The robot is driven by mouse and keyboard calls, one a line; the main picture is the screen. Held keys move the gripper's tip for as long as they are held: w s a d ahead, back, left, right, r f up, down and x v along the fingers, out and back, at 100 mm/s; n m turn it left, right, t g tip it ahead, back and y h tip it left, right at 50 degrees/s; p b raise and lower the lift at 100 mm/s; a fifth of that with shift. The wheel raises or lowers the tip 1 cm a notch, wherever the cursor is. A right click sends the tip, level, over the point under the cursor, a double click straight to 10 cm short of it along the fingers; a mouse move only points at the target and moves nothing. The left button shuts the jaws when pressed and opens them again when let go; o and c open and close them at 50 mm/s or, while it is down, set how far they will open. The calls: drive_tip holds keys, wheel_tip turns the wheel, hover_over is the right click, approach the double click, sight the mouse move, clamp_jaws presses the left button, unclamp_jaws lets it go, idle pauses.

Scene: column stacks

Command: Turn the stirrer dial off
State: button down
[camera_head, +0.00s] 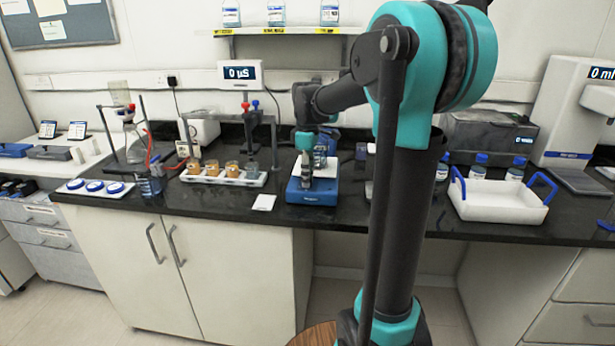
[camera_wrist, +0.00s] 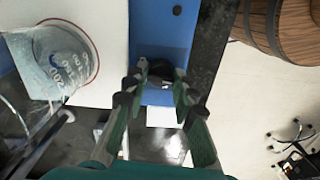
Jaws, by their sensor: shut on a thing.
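The stirrer (camera_head: 312,198) is a blue box with a white top plate, standing at the bench's front edge in the head view. In the wrist view its blue front strip (camera_wrist: 155,32) runs down the middle, with the dark round dial (camera_wrist: 160,70) on it. A clear beaker (camera_wrist: 62,62) with markings stands on the white plate. My gripper (camera_wrist: 157,90) has its two fingers on either side of the dial, shut on it. In the head view my gripper (camera_head: 306,172) reaches down at the stirrer and hides the dial, whose pointer direction I cannot tell.
A white rack with amber-filled beakers (camera_head: 222,178) and a white card (camera_head: 264,202) lie left of the stirrer. A white tray with blue handles (camera_head: 498,208) stands to the right, beyond my arm. A wooden barrel-like stool (camera_wrist: 290,30) is below the bench edge.

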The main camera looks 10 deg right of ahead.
drive_tip(key=shift+n, duration=0.6)
drive_tip(key=c, duration=1.5)
unclamp_jaws()
wheel_tip(320, 180, up, 12)
